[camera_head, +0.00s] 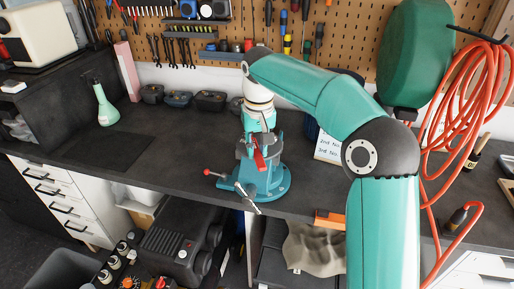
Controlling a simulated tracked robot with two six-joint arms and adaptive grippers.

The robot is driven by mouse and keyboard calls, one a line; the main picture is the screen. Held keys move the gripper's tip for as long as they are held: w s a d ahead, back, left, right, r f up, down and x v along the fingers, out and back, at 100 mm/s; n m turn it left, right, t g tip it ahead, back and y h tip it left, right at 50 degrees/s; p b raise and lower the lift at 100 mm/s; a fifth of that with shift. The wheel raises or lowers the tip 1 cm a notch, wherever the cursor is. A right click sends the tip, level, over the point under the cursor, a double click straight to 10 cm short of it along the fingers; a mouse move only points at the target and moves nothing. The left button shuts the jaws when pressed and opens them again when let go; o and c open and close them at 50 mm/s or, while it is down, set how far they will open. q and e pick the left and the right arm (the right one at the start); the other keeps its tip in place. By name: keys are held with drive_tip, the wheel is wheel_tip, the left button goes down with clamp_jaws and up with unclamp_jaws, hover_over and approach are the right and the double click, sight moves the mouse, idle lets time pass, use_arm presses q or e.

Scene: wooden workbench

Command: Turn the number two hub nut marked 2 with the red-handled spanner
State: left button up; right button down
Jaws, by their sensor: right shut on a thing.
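My right arm reaches up from the bottom right and bends down over the teal vise (272,186). My right gripper (258,148) points downward just above the vise and is shut on a small red piece, which looks like the handle of the red-handled spanner (259,160). The spanner's head cannot be made out. The hub and the nut marked 2 cannot be told apart here; the gripper and arm cover part of the vise's top. My left gripper is not in view.
A red-tipped bar (208,172) and a silver rod stick out at the vise's front left. A white note card (327,148) stands right of the vise. An orange hose (466,90) hangs at the right. The bench (180,160) left of the vise is mostly clear.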

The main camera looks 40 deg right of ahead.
drive_tip(key=shift+w+a+m, duration=0.15)
drive_tip(key=shift+a+m, duration=0.25)
drive_tip(key=shift+a, duration=0.05)
drive_tip(key=shift+w+a+m+p, duration=0.3)
drive_tip(key=shift+a+m, duration=0.2)
drive_tip(key=shift+m, duration=0.2)
drive_tip(key=shift+w+a+r+m, duration=0.15)
drive_tip(key=shift+w+a+m, duration=0.65)
drive_tip(key=shift+m, duration=0.4)
drive_tip(key=shift+w+a+r+m+h, duration=0.15)
drive_tip(key=shift+w+a+m+h, duration=0.15)
drive_tip(key=shift+w+a+m, duration=0.65)
drive_tip(key=shift+d, duration=0.25)
drive_tip(key=shift+m, duration=0.25)
